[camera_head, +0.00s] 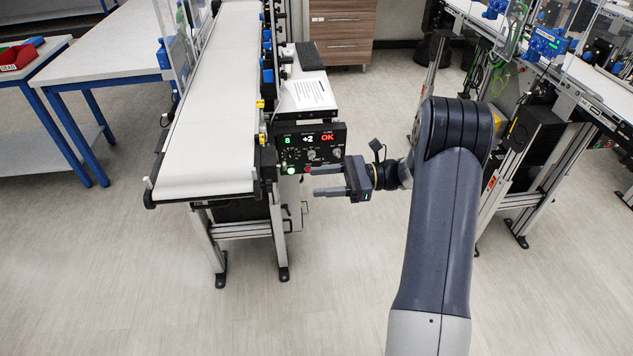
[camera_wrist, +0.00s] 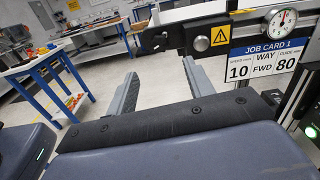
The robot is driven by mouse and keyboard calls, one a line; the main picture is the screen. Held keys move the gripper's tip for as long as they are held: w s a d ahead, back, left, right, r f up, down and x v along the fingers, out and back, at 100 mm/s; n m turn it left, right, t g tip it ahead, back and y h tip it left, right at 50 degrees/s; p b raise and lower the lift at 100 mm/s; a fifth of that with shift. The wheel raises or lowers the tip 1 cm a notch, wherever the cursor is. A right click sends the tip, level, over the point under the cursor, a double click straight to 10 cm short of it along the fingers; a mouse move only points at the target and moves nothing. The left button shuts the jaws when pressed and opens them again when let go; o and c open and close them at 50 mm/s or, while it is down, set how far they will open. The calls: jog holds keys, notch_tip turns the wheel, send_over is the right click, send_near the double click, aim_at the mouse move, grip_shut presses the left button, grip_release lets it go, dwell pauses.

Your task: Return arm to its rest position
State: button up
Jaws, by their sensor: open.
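My gripper (camera_head: 318,181) is open and empty, in front of the conveyor's control panel (camera_head: 312,147) in the head view. Its two fingers point left toward the panel, which shows green and white digits and a red "OK". A green lit button (camera_head: 291,170) sits at the panel's lower left. In the wrist view my gripper's fingers (camera_wrist: 156,90) are apart with only floor between them. A card reading "JOB CARD 1" (camera_wrist: 265,52), with 10, FWD and 80, is at the right there, below a round gauge (camera_wrist: 284,19). Whether the fingertips touch the panel cannot be told.
The white belt conveyor (camera_head: 205,110) runs away at the left. Another conveyor line (camera_head: 590,75) stands at the right. Floor in front is clear.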

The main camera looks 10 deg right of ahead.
jog(key=a+p, duration=0.2)
jog(key=a, duration=0.9)
jog(key=shift+w, duration=0.2)
